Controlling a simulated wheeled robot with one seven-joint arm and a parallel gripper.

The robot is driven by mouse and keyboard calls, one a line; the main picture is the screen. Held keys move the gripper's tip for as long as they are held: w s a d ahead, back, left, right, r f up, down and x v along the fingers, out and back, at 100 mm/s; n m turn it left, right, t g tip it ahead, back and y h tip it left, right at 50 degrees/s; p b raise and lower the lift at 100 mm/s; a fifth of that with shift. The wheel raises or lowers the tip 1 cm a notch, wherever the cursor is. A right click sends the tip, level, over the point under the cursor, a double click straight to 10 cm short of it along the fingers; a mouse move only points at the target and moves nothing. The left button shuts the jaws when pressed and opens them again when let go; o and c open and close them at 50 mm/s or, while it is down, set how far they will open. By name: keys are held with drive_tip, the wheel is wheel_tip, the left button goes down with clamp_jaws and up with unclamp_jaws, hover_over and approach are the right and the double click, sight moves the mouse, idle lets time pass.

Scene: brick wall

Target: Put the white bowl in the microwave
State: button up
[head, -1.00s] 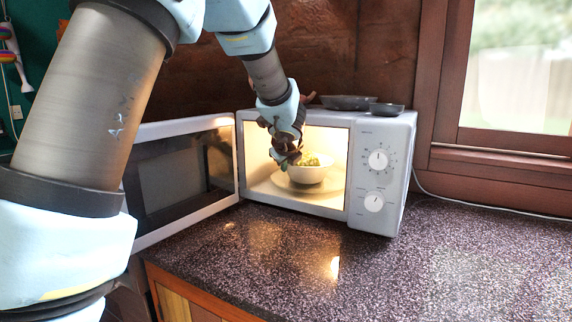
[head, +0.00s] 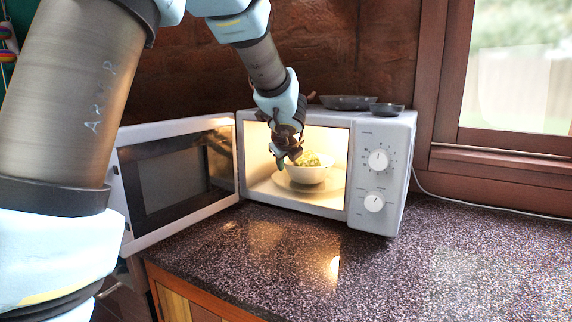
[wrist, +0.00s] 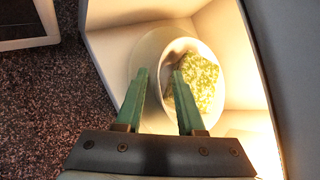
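The white bowl (head: 308,175) holds green food and stands upright on the round plate (head: 328,196) inside the lit microwave (head: 362,215). The microwave door (head: 180,175) is swung wide open to the left. My gripper (head: 284,160) reaches into the opening at the bowl's left side. In the wrist view, the two green fingers (wrist: 160,73) are apart, with the bowl (wrist: 165,52) ahead of them. The right fingertip overlaps the bowl's open mouth and the left one is over its outer side. I cannot tell whether either finger touches the bowl.
A dark pan (head: 347,102) and a small dark dish (head: 386,109) sit on top of the microwave. The speckled counter (head: 450,260) is clear in front and to the right. The open door stands close to my arm on the left.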

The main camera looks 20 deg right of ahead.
drive_tip(key=v, duration=0.9)
drive_tip(key=shift+s+p, duration=0.2)
drive_tip(key=shift+p, duration=0.1)
drive_tip(key=shift+s+r, duration=0.1)
